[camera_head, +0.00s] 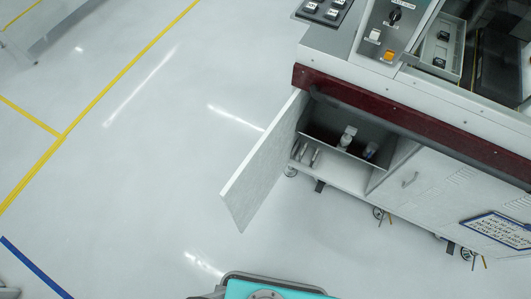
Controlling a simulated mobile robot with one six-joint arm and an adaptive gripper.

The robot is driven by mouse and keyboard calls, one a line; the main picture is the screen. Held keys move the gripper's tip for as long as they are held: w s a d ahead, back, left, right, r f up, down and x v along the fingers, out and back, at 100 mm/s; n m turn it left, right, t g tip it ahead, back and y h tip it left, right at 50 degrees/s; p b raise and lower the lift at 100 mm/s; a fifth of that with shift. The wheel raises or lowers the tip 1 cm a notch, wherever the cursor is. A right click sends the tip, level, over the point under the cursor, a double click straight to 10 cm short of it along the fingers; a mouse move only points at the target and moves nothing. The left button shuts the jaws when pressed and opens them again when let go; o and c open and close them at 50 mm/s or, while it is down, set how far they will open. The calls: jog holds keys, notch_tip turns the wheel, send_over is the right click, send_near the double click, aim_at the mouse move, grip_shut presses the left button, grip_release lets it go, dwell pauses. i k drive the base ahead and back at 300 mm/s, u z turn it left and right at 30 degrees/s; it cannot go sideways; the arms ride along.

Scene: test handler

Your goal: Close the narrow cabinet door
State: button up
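The narrow cabinet door (262,165) is a light grey panel on the left end of the machine's lower front. It stands wide open, swung outward from the machine toward the lower left. Its hinge side appears to be at the cabinet's left edge. The open cabinet compartment (320,172) shows a dark interior with a few small bottle-like or metal items inside. My gripper is not in view.
The machine (430,120) has a dark red band and a control panel (390,30) on top. A wider closed door (425,185) with a handle adjoins the compartment. Casters show below. Part of my teal body is at the bottom edge. The floor (130,190) left of the door is clear.

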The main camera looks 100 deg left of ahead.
aim_at(246, 191)
jog(key=u, duration=0.05)
jog(key=k, duration=1.85)
jog(key=u, duration=1.9)
